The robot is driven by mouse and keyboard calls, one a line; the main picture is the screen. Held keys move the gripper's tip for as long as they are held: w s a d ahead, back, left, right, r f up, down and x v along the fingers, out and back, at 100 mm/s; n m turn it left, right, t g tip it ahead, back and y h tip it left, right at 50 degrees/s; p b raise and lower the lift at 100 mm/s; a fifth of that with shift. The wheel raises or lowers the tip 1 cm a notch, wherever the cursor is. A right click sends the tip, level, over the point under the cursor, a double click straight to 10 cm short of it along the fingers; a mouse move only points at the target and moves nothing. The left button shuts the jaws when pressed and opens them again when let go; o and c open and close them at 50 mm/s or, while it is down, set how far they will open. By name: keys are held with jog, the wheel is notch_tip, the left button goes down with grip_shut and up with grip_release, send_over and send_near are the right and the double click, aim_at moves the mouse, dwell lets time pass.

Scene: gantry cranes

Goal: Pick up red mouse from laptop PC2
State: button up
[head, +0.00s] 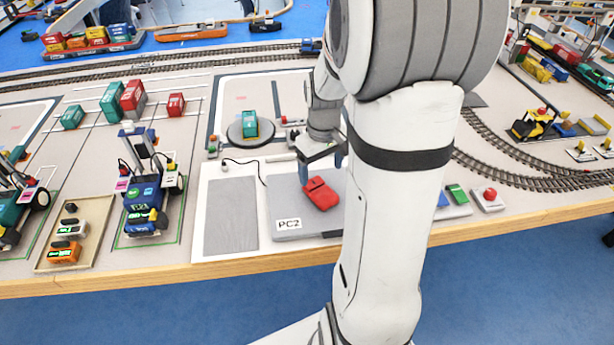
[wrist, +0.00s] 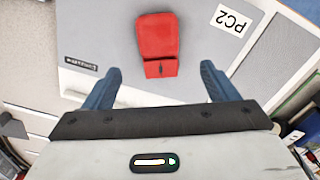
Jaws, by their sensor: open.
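The red mouse (head: 319,194) lies on the grey laptop PC2 (head: 293,228) near the front edge of the table. In the wrist view the red mouse (wrist: 157,40) sits ahead of my gripper, between the lines of its two blue fingers. The laptop's grey surface (wrist: 110,30) with its PC2 label also shows there. My gripper (head: 322,172) is above the laptop, pointing down close to the mouse. In the wrist view my gripper (wrist: 159,85) is open and empty, its fingers apart on either side. Part of the laptop's right side is hidden behind my arm.
A green block stands on a round turntable (head: 250,131) behind. A button box (head: 487,199) is to the right. Model tracks cross the back.

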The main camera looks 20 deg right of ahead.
aim_at(320, 189)
notch_tip(320, 189, down, 8)
dwell(0.5)
jog(key=shift+c, duration=0.2)
jog(key=c, duration=1.1)
